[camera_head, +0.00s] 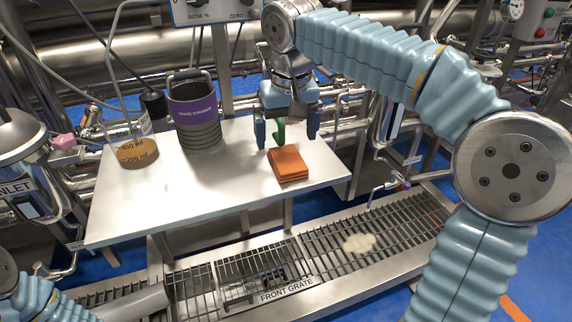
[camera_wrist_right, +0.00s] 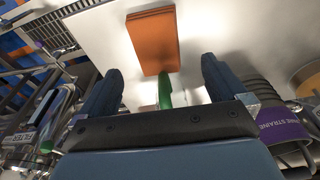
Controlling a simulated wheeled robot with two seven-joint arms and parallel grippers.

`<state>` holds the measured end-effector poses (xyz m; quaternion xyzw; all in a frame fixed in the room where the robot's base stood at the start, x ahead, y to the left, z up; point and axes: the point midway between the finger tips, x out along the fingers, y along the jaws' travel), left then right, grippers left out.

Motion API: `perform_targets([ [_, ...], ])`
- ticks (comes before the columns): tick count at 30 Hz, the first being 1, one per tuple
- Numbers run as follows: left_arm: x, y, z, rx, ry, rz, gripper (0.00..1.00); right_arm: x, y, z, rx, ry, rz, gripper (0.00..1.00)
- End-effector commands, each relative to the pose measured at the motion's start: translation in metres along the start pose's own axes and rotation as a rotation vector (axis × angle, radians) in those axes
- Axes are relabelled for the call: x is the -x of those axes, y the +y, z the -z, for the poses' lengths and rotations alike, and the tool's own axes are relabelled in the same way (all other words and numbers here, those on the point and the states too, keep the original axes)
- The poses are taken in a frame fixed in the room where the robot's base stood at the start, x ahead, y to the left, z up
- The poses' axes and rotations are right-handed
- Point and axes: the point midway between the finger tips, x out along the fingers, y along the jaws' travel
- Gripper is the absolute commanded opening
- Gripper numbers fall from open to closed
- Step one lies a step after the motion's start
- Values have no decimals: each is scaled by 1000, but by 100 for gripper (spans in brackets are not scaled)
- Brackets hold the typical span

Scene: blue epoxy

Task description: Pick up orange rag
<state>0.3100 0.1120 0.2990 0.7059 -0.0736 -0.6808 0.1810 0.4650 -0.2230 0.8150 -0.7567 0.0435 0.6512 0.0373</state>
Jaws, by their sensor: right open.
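The orange rag (camera_head: 288,164) is a folded, layered square lying flat on the white tabletop (camera_head: 230,180), towards its right side. In the right wrist view the orange rag (camera_wrist_right: 153,40) lies ahead of the fingertips. My right gripper (camera_head: 287,143) is open above the table, fingers pointing down, just behind the rag. In the wrist view my right gripper (camera_wrist_right: 160,75) shows its two fingers spread apart with no rag between them. A green object (camera_head: 279,131) shows between the fingers; I cannot tell whether it touches them. At lower left only blue arm sleeve shows, with no left gripper visible.
A dark container with a purple label (camera_head: 197,112) and a beaker with amber liquid (camera_head: 137,153) stand left of the gripper. The table's front is clear.

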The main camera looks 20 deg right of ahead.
Motion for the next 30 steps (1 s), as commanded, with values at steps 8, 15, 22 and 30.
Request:
perform_targets([
  [8, -6, -5, 2, 3, 4, 3, 43, -32, 3, -3, -1, -3, -1, 99],
  [15, -9, -7, 2, 5, 7, 5, 43, -60, 3, -3, 0, 0, 0, 99],
  [22, -9, -7, 2, 5, 7, 5, 43, -60, 3, -3, 0, 0, 0, 97],
  [30, -9, -7, 2, 5, 7, 5, 43, -60, 3, -3, 0, 0, 0, 56],
])
